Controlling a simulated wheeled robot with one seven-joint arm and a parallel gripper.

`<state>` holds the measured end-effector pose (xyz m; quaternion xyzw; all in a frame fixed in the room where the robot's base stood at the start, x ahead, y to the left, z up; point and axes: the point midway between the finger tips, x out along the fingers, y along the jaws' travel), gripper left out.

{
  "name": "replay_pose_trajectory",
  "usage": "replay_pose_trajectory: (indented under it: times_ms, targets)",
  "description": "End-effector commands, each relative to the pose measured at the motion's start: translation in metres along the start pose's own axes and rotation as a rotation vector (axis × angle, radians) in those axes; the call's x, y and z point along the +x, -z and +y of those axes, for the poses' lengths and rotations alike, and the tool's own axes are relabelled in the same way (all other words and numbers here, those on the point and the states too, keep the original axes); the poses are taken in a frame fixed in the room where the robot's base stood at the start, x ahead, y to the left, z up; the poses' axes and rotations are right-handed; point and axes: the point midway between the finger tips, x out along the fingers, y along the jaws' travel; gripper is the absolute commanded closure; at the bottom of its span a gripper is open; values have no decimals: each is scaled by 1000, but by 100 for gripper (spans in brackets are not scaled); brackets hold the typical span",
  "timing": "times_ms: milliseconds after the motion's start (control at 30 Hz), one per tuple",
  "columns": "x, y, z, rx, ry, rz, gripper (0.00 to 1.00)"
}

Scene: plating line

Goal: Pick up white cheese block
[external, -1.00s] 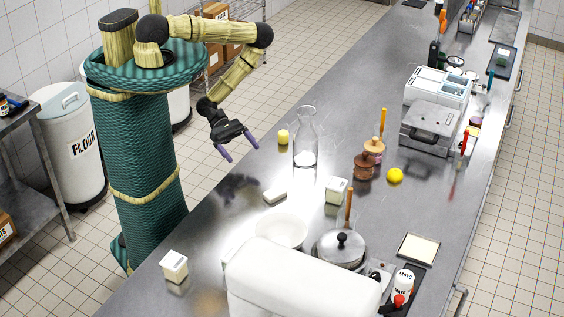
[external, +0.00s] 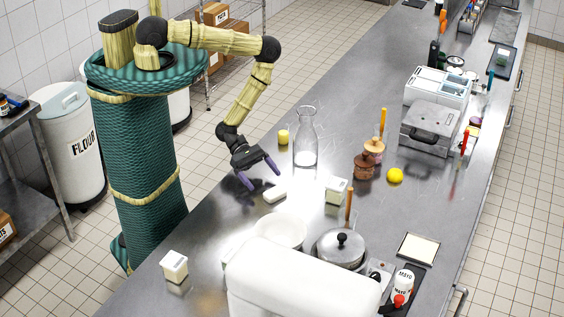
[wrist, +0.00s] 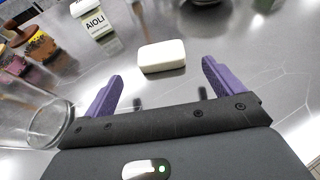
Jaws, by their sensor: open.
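The white cheese block (external: 275,193) lies flat on the steel counter near its left edge in the external view. In the wrist view the white cheese block (wrist: 162,56) lies ahead of my gripper, between the lines of its two purple fingers. My gripper (external: 261,176) is open and empty, above the counter and just short of the block. In the wrist view my gripper (wrist: 160,82) shows its fingers spread wider than the block, not touching it.
A glass bottle (external: 306,145) stands beyond the block and a yellow piece (external: 283,137) is near it. A white-lidded aioli tub (external: 335,191) is to the right. A white bowl (external: 281,231) is nearer the camera. Bare counter surrounds the block.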

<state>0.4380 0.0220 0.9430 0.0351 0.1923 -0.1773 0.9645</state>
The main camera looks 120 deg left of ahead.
Motion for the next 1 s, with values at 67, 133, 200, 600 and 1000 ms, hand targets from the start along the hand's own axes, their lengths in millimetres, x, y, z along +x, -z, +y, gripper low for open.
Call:
replay_pose_trajectory:
  times_ms: [67, 133, 200, 600, 1000]
  targets:
    - [0, 0, 0, 0, 0, 0, 7]
    - [-1, 0, 0, 0, 0, 0, 7]
    - [0, 0, 0, 0, 0, 0, 7]
    - [43, 5, -2, 3, 1, -2, 7]
    - [51, 1, -1, 0, 0, 0, 7]
